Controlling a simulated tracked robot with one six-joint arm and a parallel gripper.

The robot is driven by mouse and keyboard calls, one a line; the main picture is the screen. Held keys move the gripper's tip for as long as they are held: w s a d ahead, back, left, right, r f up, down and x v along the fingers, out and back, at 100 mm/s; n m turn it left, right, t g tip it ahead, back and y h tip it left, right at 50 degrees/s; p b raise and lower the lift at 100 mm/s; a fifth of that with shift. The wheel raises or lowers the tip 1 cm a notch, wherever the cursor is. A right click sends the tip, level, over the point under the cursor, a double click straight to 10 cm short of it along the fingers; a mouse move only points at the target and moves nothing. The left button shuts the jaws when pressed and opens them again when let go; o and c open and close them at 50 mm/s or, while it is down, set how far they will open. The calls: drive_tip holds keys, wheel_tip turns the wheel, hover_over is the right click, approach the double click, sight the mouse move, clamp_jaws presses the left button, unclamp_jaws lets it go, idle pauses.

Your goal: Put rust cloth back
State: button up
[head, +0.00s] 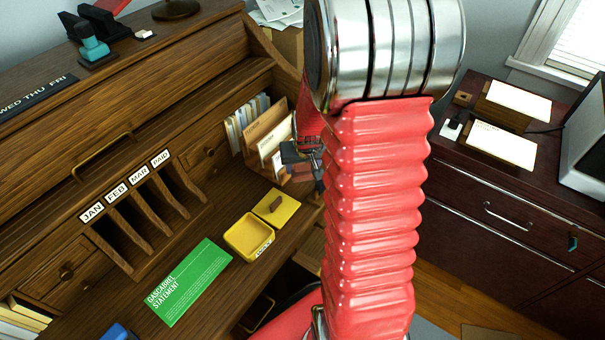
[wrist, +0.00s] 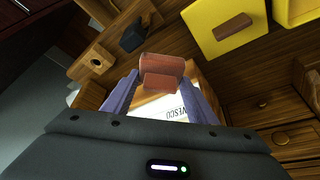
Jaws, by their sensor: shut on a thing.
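The rust cloth (wrist: 162,72) is a small reddish-brown folded or rolled piece between my fingertips in the wrist view. My gripper (wrist: 160,82) is shut on it, with one bluish finger on each side. In the head view my gripper (head: 302,154) is by the wooden letter holder (head: 274,174), partly hidden by my red arm. The wrist view shows a white paper with printed letters (wrist: 172,108) behind the cloth. Whether the cloth touches anything below it, I cannot tell.
A wooden stand (wrist: 93,62) with a round hole and a dark block (wrist: 131,38) are close by. A yellow tray (head: 246,257) and yellow lid (head: 288,212) with a brown knob lie on the desk. A green statement (head: 188,282) lies left. A dark cabinet (head: 480,205) stands right.

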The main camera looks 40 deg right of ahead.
sight(303, 172)
drive_tip(key=shift+f, duration=1.85)
drive_tip(key=shift+f, duration=0.6)
drive_tip(key=o, duration=0.7)
drive_tip(key=shift+o, duration=0.2)
drive_tip(key=shift+r, duration=0.75)
drive_tip(key=v, duration=1.1)
drive_tip(key=shift+r, duration=0.35)
drive_tip(key=shift+s, duration=0.15)
